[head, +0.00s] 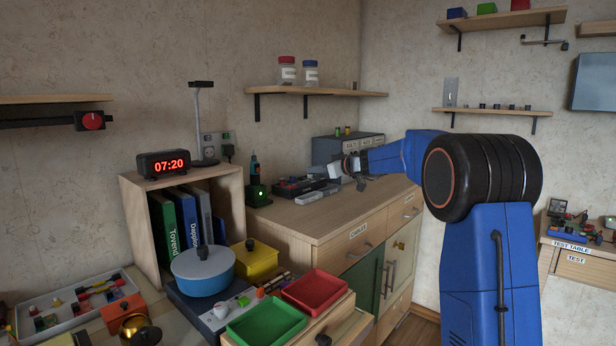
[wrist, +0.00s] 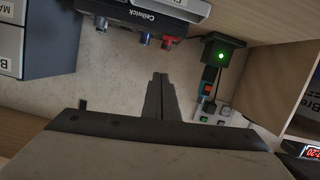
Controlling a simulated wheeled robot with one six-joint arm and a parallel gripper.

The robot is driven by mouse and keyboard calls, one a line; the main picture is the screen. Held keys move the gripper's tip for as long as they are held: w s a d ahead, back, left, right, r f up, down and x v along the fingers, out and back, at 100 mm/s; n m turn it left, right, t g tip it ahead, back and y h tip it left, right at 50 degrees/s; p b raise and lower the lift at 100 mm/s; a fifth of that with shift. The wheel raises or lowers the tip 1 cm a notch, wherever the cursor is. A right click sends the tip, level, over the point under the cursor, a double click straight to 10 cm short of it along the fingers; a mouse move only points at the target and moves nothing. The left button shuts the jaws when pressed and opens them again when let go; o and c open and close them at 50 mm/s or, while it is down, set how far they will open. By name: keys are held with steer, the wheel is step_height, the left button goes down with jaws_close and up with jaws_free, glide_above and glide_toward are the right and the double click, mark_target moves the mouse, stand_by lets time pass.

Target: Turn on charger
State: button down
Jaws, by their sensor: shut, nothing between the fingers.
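The charger (head: 257,194) is a small dark block on the wooden counter, with a green light lit on its front. A dark tool with an orange part stands upright in it. The charger also shows in the wrist view (wrist: 221,57), upside down, with its green light bright. My gripper (head: 361,185) is over the counter, to the right of the charger and apart from it. In the wrist view my gripper (wrist: 159,88) has its fingers together with nothing between them. A wall socket plate (head: 212,146) is on the wall behind the charger.
A dark device with coloured knobs (wrist: 150,20) lies between the charger and a grey drawer box (head: 350,148). A light-grey strip (head: 314,194) lies in front of it. A wooden book cubby (head: 128,205) with a clock (head: 163,163) stands to the left. A shelf (head: 315,91) is above.

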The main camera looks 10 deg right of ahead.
glide_above(292, 186)
steer(key=s+d, duration=0.2)
step_height(292, 186, down, 2)
steer(key=f, duration=0.2)
steer(key=shift+w+d+f, duration=0.2)
steer(key=shift+d+f, duration=0.05)
steer(key=shift+f, duration=0.85)
steer(key=shift+w+d+f, duration=0.1)
steer(key=shift+f, duration=0.2)
steer(key=shift+r, duration=0.1)
